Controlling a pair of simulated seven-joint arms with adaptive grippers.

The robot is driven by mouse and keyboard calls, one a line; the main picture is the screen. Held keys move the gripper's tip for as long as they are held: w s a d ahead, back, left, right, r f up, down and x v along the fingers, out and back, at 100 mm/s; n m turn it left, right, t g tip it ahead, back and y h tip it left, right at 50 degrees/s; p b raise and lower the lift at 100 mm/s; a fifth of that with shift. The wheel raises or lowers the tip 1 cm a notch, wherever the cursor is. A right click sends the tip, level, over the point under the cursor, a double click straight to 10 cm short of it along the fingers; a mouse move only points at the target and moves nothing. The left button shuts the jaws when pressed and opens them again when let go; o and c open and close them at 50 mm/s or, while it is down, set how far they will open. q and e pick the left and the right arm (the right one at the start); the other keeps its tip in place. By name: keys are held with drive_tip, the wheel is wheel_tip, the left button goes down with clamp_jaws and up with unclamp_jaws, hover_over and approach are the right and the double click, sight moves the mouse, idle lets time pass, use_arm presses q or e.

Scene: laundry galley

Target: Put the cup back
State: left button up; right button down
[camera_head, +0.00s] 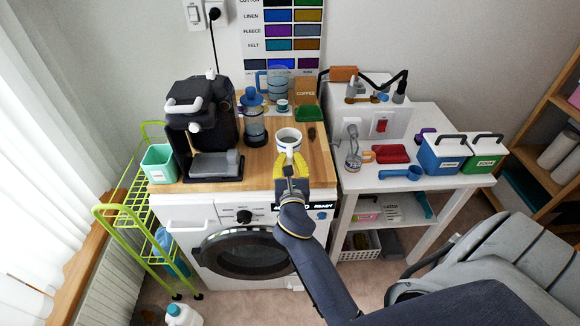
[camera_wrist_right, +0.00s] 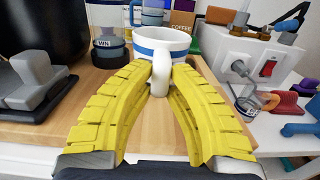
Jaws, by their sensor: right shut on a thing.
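The cup (camera_head: 289,138) is white with a blue band and stands upright over the front right of the wooden counter. It also shows in the right wrist view (camera_wrist_right: 150,43). My right gripper (camera_head: 290,162) has yellow fingers and is shut on the cup's handle (camera_wrist_right: 160,82), which points toward me. I cannot tell whether the cup's base touches the wood. My left gripper is in neither view.
A black coffee machine (camera_head: 202,110) stands to the left, with a blue-lidded press (camera_head: 254,118) between it and the cup. A brown coffee box (camera_head: 305,93) is behind. Wood (camera_head: 262,165) in front is clear. A white side table (camera_head: 378,182) stands right.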

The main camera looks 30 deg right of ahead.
drive_tip(key=shift+f, duration=1.35)
drive_tip(key=c, duration=1.4)
unclamp_jaws()
drive_tip(key=shift+f, duration=0.15)
